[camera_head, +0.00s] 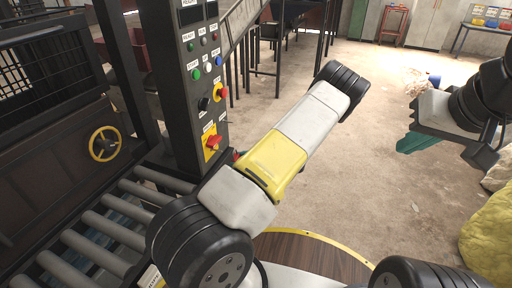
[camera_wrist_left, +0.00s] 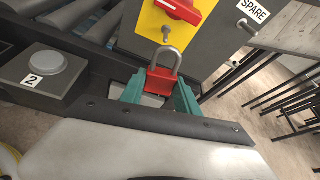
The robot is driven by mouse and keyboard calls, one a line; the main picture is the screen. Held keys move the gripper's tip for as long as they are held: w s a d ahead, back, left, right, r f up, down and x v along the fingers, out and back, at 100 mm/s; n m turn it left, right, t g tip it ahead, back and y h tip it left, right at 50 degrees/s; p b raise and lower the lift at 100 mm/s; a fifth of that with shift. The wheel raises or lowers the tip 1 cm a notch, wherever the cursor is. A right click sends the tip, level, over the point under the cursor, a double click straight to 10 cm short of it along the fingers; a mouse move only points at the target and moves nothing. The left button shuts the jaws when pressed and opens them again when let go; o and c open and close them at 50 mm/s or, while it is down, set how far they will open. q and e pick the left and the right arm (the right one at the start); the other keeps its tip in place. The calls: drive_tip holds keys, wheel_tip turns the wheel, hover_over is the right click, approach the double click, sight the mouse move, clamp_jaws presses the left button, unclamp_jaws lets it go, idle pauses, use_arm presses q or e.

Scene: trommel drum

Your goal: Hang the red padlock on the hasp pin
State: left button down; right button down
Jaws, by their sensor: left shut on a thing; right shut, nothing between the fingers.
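The red padlock (camera_wrist_left: 160,83) is upright between the teal fingers of my left gripper (camera_wrist_left: 159,94), which is shut on its body. Its grey shackle (camera_wrist_left: 166,54) points up. The hasp pin (camera_wrist_left: 168,34), a grey stud, sticks out of the yellow plate (camera_wrist_left: 140,32) below a red rotary switch. The shackle shows just below the pin in the left wrist view; the depth between them is unclear. In the head view my left arm mostly hides that gripper and the padlock. My right gripper (camera_head: 416,142) is shut and empty at the right, far from the panel.
The control post (camera_head: 183,85) carries buttons and a yellow-backed red switch (camera_head: 213,142). Another stud (camera_wrist_left: 245,25) sits by the SPARE label. A button box marked 2 (camera_wrist_left: 58,72) is left of the padlock. Rollers (camera_head: 115,228) lie left of my arm. Open floor (camera_head: 345,170) is to the right.

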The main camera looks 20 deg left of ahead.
use_arm(q)
drive_tip(key=shift+w+a+f, duration=0.15)
drive_tip(key=shift+a, duration=1.5)
drive_tip(key=shift+w+a+f, duration=0.15)
drive_tip(key=shift+a, duration=1.5)
drive_tip(key=shift+a+f, duration=0.35)
drive_tip(key=shift+a, duration=0.2)
drive_tip(key=c, duration=0.8)
unclamp_jaws()
drive_tip(key=shift+d, duration=0.1)
